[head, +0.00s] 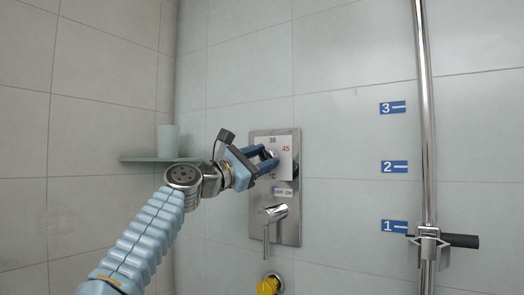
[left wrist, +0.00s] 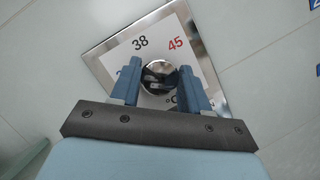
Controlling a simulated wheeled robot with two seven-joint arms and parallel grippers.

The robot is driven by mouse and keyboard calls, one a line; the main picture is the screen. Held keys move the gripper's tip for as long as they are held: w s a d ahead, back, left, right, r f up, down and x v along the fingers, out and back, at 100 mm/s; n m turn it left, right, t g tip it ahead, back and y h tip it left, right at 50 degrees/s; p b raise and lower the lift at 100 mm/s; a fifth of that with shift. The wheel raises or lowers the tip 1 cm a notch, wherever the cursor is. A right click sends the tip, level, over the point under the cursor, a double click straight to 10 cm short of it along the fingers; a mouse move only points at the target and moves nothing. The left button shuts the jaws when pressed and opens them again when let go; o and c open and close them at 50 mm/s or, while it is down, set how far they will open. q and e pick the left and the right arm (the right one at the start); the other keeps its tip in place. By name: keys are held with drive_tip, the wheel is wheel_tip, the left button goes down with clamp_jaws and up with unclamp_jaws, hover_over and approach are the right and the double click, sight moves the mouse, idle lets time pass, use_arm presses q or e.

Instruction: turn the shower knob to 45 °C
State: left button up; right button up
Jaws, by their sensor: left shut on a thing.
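The shower knob (left wrist: 158,72) is a round, shiny metal knob on a white dial card (left wrist: 198,58), which has a black 38 at the top and a red 45 to its right. My left gripper (head: 269,160) is shut on the knob, one blue finger on each side of it in the left wrist view. In the head view the fingers mostly cover the knob. I cannot make out a pointer, so the setting is unclear. The dial is on a steel wall plate (head: 290,228). My right gripper is not in view.
Below the dial are an OFF/ON label (head: 284,191), a metal lever (head: 273,212) and a yellow fitting (head: 268,286). A shelf (head: 138,159) with a pale green cup (head: 168,141) is at left. A vertical rail (head: 425,120) with a holder (head: 428,243) stands at right, beside blue number tags.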

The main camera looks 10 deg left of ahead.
use_arm(q)
drive_tip(key=shift+a+r+t, duration=0.25)
drive_tip(key=shift+a+t, duration=0.05)
drive_tip(key=shift+a, duration=0.2)
drive_tip(key=o, duration=0.7)
drive_tip(key=shift+w, duration=0.15)
drive_tip(key=o, duration=0.4)
drive_tip(key=shift+a+f, duration=0.1)
drive_tip(key=shift+c, duration=0.2)
drive_tip(key=shift+f, duration=0.15)
drive_tip(key=r+b+v, duration=0.1)
drive_tip(key=b+v, duration=0.5)
drive_tip(key=v, duration=0.7)
drive_tip(key=shift+s+a, duration=0.25)
drive_tip(key=shift+s, duration=0.05)
